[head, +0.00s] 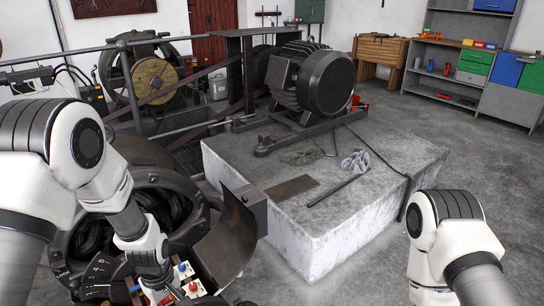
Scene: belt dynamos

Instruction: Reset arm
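My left arm reaches in from the left, bends down and ends over a small panel (190,280) with red and blue knobs and white parts. The dark end of that arm, my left gripper (156,279), is low over the left side of the panel. Its fingers are too small and dark to tell whether they are open or touching anything. My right arm rises from the bottom right corner and bends downward. Its gripper is below the picture edge. The panel sits at the front of a large dark dynamo (175,200) with a curved metal cover (230,235).
A concrete block (335,225) carries a large motor (312,80), a flat plate (291,188), a dark rod (337,190), rags (356,161) and a hanging cable. A railing and belt wheel (155,80) stand behind left. A workbench (380,52) and shelves stand behind. The floor at right is clear.

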